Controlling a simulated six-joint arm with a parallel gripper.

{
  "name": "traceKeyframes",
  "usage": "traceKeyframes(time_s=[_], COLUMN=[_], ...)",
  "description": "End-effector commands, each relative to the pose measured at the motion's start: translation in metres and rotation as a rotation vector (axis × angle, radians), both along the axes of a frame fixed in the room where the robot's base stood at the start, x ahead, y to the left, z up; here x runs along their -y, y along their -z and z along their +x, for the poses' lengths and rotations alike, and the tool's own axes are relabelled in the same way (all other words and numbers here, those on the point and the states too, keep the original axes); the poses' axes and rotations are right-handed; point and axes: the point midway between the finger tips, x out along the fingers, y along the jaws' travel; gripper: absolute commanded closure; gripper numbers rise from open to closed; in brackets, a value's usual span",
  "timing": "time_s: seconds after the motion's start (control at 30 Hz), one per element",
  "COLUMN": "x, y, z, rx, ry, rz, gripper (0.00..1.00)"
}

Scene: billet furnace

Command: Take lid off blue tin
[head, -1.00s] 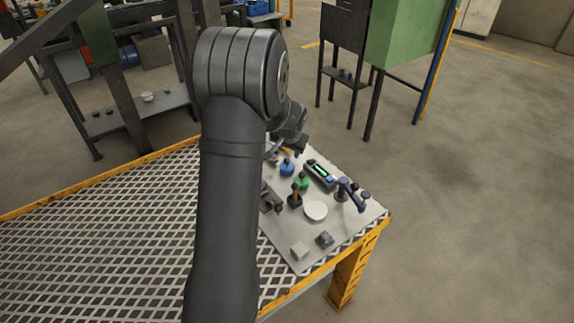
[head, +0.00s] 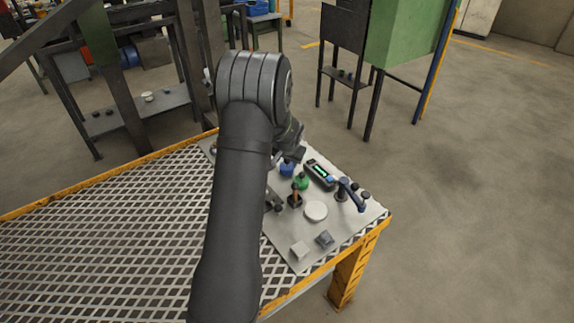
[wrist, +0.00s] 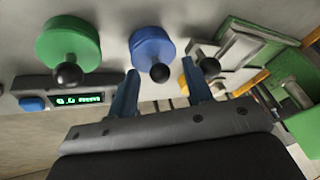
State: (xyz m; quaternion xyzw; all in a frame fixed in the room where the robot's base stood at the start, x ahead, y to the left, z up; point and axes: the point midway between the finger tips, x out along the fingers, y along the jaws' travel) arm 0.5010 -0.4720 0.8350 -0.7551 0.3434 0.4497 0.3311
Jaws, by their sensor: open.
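The blue tin (head: 287,169) stands on the light work mat, and it also shows in the wrist view (wrist: 151,46) with a round black knob (wrist: 160,72) on top. My gripper (wrist: 168,84) is open, with one blue finger on each side of the knob in that picture. I cannot tell whether either finger touches it. In the head view my gripper (head: 286,160) is close to the blue tin and partly hidden behind my arm. A green tin (head: 302,181) stands close by; the wrist view shows it (wrist: 68,43) with its own black knob.
A dark meter with a lit green display (head: 320,174) lies right of the tins. A white round dish (head: 316,211), a blue-handled tool (head: 351,195) and small blocks (head: 299,250) occupy the mat (head: 279,244). The mesh table (head: 110,235) is bare on the left.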

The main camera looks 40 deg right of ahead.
Motion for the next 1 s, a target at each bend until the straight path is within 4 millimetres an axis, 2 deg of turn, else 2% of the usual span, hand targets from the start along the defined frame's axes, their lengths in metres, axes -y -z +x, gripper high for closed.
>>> traceKeyframes(time_s=[0.03,0.27,0.73,0.87,1.0], x=[0.000,0.000,0.000,0.000,0.001], y=[0.000,0.000,-0.005,-0.018,-0.044], z=[0.000,0.000,0.000,0.000,0.001], rx=[0.000,0.000,0.000,0.002,0.004], ry=[0.000,0.000,0.000,-0.001,-0.001], rz=[0.000,0.000,0.000,-0.002,-0.004], gripper=[0.54,0.99,1.00,1.00,1.00])
